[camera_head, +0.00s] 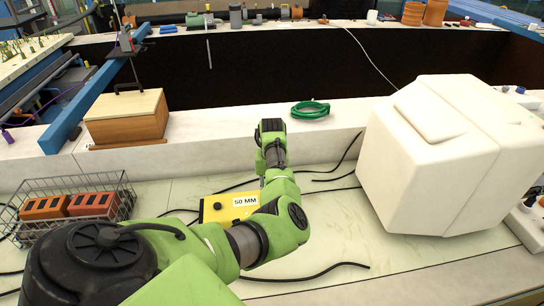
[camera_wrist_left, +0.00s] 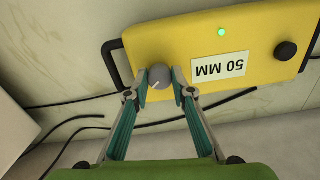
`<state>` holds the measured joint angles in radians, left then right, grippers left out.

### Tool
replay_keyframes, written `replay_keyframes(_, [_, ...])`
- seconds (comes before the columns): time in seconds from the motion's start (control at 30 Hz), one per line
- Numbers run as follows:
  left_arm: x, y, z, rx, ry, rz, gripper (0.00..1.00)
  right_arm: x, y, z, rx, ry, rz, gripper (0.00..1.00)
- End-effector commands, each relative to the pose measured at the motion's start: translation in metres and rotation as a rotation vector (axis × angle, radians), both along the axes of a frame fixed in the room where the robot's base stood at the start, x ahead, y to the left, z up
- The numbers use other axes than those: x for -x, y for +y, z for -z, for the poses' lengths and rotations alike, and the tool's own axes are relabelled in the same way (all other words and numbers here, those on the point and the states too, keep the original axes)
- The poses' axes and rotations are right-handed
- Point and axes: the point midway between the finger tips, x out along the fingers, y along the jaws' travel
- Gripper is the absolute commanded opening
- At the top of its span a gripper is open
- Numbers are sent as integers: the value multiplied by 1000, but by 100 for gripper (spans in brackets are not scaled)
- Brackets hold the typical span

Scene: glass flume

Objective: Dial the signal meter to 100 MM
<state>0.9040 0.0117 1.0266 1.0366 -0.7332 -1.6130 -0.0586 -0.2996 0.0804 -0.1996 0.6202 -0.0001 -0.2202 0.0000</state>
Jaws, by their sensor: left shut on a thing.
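The yellow signal meter (camera_head: 222,207) lies on the pale worktop, partly hidden by my left arm in the head view. Its white label (camera_head: 245,201) reads "50 MM". In the left wrist view the meter (camera_wrist_left: 190,40) appears upside down, with a lit green lamp (camera_wrist_left: 222,32) and a black knob (camera_wrist_left: 286,51) at one end. A grey dial (camera_wrist_left: 160,77) with a pale pointer mark sits near the other end. My left gripper (camera_wrist_left: 161,88) is shut on this grey dial, one finger on each side. My right gripper is in neither view.
A wooden box (camera_head: 126,117) and a coiled green hose (camera_head: 310,109) rest on the ledge behind. A large white block (camera_head: 440,150) stands to the right. Black cables lie on the worktop around the meter.

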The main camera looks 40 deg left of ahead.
Motion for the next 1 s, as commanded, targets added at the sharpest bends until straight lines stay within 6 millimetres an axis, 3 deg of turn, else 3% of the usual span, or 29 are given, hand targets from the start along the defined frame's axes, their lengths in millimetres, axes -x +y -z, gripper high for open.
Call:
replay_keyframes(0.03, [1,1,-7,-2,3,44,1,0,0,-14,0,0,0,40])
replay_keyframes(0.4, [1,2,-5,-2,2,395,1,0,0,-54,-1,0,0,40])
replay_keyframes(1.0, [0,2,-3,-2,1,939,1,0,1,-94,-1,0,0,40])
